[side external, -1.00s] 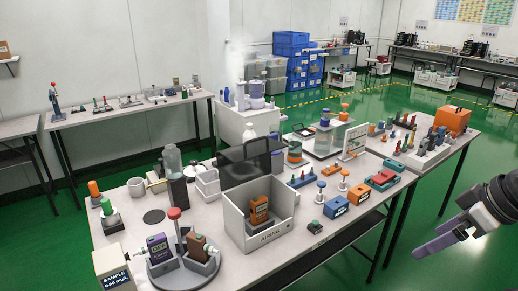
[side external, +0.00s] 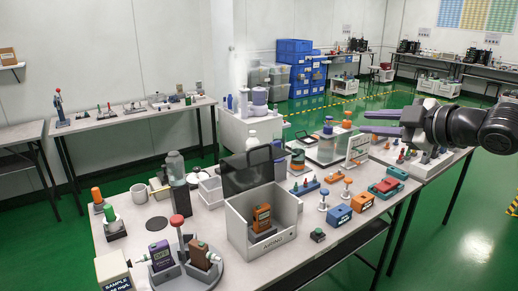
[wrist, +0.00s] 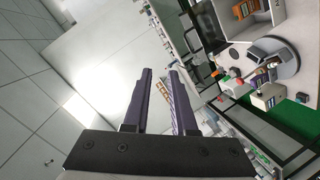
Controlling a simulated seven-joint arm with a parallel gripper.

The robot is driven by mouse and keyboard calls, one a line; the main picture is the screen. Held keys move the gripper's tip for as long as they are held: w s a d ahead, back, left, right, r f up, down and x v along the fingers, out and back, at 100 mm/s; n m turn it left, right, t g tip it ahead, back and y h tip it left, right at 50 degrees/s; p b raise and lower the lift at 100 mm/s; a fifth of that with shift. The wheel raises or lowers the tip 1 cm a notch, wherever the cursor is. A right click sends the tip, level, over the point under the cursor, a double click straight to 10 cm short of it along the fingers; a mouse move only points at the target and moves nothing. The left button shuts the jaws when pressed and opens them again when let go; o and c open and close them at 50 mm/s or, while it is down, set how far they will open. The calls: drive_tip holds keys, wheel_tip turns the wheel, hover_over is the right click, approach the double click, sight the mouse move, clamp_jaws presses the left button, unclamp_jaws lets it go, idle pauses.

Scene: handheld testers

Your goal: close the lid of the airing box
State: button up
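The airing box (side external: 240,235) is a white open-topped box near the front edge of the table in the side view. Its dark see-through lid (side external: 246,172) stands raised at the back of the box, so the box is open. An orange handheld tester (side external: 262,217) stands inside. My gripper (side external: 364,122) is in the air to the right of and above the box, well apart from the lid. Its two purple fingers are apart with nothing between them. The gap also shows in the wrist view (wrist: 159,70).
A grey round stand (side external: 188,273) with a purple tester (side external: 160,256) and a brown one is left of the box. A clear bottle on a dark post (side external: 177,196) stands behind left. Blue and orange blocks (side external: 338,215) and small knobs are right of the box.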

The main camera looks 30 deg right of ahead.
drive_tip(key=w+a+r+n+t+y, duration=0.1)
drive_tip(key=w+a+n+y, duration=0.15)
drive_tip(key=w+n, duration=0.5)
drive_tip(key=n+g+y, duration=0.2)
drive_tip(key=n+y, duration=0.1)
drive_tip(key=y, duration=0.1)
approach(261, 147)
drive_tip(key=shift+h, duration=0.25)
drive_tip(key=x, duration=1)
drive_tip(key=shift+w+a+f, duration=0.15)
drive_tip(key=shift+a, duration=0.25)
clamp_jaws()
